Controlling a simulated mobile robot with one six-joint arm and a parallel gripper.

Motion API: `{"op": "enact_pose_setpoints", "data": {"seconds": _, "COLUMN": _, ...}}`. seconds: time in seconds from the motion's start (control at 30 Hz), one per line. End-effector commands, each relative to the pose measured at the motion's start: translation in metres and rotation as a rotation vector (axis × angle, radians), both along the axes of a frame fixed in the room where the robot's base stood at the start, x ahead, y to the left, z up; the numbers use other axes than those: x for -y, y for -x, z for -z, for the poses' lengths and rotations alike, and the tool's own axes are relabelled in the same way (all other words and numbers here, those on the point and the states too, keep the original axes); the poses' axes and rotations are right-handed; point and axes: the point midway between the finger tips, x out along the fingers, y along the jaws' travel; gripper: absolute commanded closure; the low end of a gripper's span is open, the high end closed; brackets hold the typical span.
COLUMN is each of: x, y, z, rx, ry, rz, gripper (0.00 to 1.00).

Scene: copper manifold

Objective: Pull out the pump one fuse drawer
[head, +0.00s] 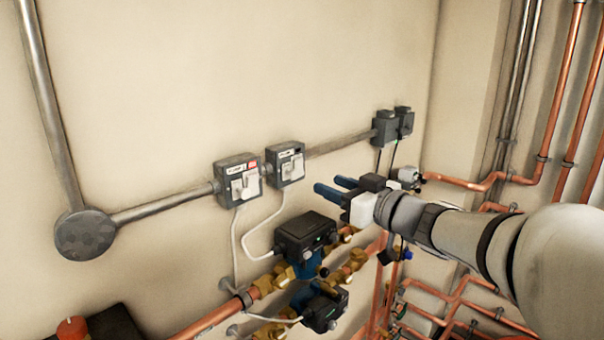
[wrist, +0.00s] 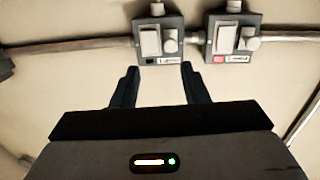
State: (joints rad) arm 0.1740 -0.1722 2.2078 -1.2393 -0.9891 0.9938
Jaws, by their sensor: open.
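Two grey fused switch boxes sit on the wall: a left box with a red mark (head: 237,180) and a right box with a dark mark (head: 285,164). Each has a white rocker and a small light block on its face. The labels are too small to read, so I cannot tell which is pump one. My gripper (head: 331,187) is open and empty, to the right of the boxes and apart from them. In the wrist view, which looks upside down, its fingertips (wrist: 159,69) point towards the dark-marked box (wrist: 158,43); the red-marked box (wrist: 233,38) is to the right.
A grey conduit (head: 165,209) runs along the wall through the boxes. Two dark boxes (head: 385,128) are further right. Below are a dark pump head (head: 304,234), another pump (head: 325,309), white cables and copper pipes (head: 210,319). The wall above the boxes is clear.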

Motion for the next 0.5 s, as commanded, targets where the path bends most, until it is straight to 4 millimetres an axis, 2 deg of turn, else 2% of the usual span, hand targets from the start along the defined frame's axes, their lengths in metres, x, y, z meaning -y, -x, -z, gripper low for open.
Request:
{"op": "enact_pose_setpoints", "data": {"seconds": 0.17, "x": -0.011, "y": 0.003, "z": -0.001, "rx": -0.009, "ry": -0.013, "rz": -0.071, "gripper": 0.59}}
{"op": "enact_pose_setpoints", "data": {"seconds": 0.5, "x": -0.048, "y": -0.032, "z": -0.002, "rx": -0.009, "ry": -0.012, "rz": -0.072, "gripper": 0.59}}
